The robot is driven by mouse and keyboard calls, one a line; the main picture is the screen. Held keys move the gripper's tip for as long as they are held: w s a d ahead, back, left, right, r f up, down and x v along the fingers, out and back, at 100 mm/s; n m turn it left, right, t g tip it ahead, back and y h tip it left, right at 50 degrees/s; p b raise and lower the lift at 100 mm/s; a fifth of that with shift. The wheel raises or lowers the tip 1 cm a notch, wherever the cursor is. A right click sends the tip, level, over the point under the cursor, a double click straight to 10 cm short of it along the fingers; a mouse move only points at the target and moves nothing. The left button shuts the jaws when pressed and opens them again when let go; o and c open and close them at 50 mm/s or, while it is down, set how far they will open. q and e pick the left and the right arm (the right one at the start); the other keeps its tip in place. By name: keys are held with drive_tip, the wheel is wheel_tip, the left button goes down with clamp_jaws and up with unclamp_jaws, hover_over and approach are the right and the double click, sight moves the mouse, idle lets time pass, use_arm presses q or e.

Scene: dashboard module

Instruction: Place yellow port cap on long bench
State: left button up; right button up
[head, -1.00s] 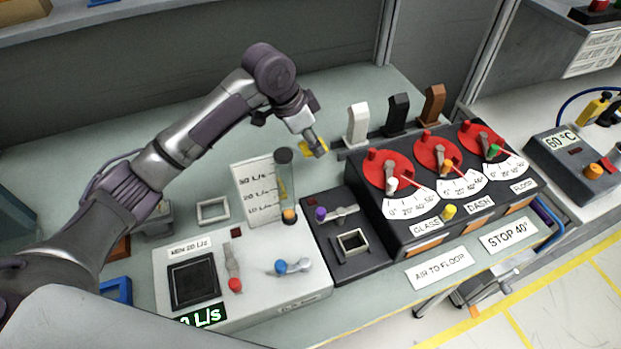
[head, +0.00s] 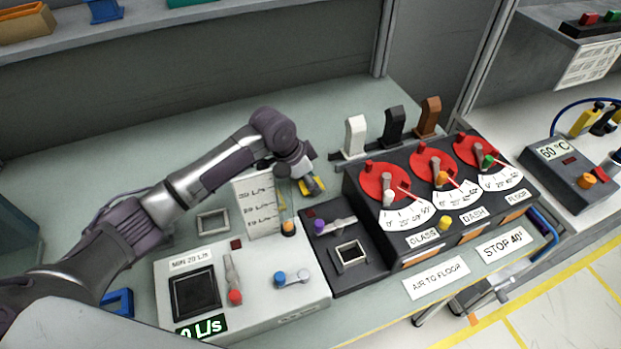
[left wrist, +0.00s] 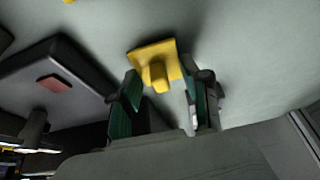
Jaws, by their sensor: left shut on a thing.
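The yellow port cap (head: 317,187) is in the jaws of my left gripper (head: 310,184), behind the dark module with the square socket. In the left wrist view the cap (left wrist: 154,64) shows as a yellow plate with a stub between the two green-padded fingers (left wrist: 160,105). My left gripper is shut on it. The grey-green long bench (head: 130,150) lies under and behind the cap. The cap is low over the bench top; I cannot tell whether it touches. My right gripper is not in view.
The black dial box (head: 400,238) with red dials stands right of the gripper, with white, black and brown levers (head: 393,125) behind. The flow gauge card (head: 256,207) stands close on the left. The bench behind the arm is largely clear.

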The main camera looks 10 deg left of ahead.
use_arm(q)
drive_tip(key=o, duration=0.8)
drive_tip(key=b+v, duration=0.1)
drive_tip(key=v, duration=1.1)
drive_tip(key=shift+r, duration=0.1)
